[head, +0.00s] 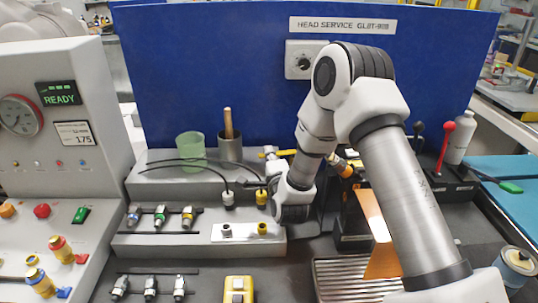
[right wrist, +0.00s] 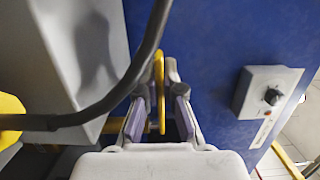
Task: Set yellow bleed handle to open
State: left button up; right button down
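The yellow handle (right wrist: 159,88) is a thin yellow bar in the right wrist view, lying between the two fingers of my right gripper (right wrist: 160,108). The fingers stand on either side of it. A narrow gap shows on its right side, and the left finger is close to or touching it. In the head view my right arm's wrist hides most of the gripper and the handle; a small yellow and white piece (head: 270,153) shows just left of the wrist. The handle's setting is hard to read. My left gripper is out of view.
A dark hose (right wrist: 135,75) crosses close to the gripper in the wrist view. A blue panel (head: 220,60) rises behind. A gauge console (head: 75,110) is at left.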

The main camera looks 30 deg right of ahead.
jog(key=shift+w+f+b, duration=0.1)
jog(key=shift+f+b, duration=0.05)
jog(key=shift+b, duration=0.2)
jog(key=shift+w+m+g+h+b, duration=0.25)
jog(key=shift+m+g+h+b, duration=0.15)
jog(key=shift+m+h+b, duration=0.35)
jog(key=shift+d+h, duration=0.15)
jog(key=shift+h, duration=0.1)
jog(key=c, duration=1.3)
grip_release()
jog(key=v, duration=1.2)
